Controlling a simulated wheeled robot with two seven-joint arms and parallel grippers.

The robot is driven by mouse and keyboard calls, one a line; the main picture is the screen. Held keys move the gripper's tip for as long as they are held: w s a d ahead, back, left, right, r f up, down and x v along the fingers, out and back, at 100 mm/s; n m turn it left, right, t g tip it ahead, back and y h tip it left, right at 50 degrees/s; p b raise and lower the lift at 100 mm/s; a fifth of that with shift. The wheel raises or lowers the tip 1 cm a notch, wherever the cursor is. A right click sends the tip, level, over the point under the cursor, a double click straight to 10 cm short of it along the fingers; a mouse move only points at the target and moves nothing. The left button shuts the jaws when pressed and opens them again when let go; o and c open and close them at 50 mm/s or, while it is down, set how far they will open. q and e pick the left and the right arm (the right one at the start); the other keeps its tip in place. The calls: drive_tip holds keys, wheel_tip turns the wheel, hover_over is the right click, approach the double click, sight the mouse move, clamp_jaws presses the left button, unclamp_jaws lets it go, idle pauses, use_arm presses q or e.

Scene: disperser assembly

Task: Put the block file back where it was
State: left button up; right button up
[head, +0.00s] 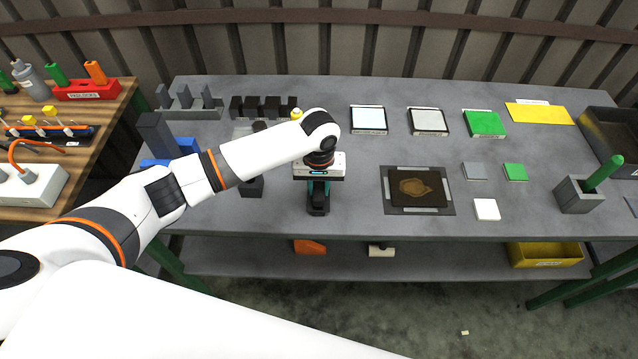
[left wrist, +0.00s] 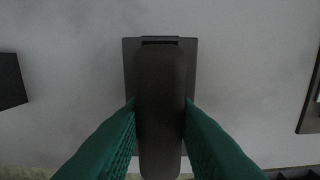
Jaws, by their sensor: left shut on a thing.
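The block file (left wrist: 160,90) has a long, dark, rounded handle over a wider grey base; I take this held tool to be the one meant. My left gripper (left wrist: 160,108) is shut on it, with green fingers on both sides of the handle. In the head view, the left gripper (head: 318,190) points down over the front middle of the bench, and the block file (head: 318,208) shows dark under it. Its base looks close to the bench top; I cannot tell whether it touches. My right gripper is not in view.
A dark block (head: 252,187) stands to the left of the gripper. A dark mat (head: 447,207) with a brown piece lies to the right. Small tiles (head: 487,209) and a grey holder (head: 580,205) are further right. Dark blocks (head: 262,107) line the back. Bare bench lies around the gripper.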

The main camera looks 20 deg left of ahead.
sight(319, 186)
use_arm(q)
drive_tip(key=o, duration=1)
drive_tip(key=shift+f, duration=0.1)
drive_tip(key=shift+c, duration=0.2)
wheel_tip(319, 186, up, 12)
drive_tip(key=b, duration=0.1)
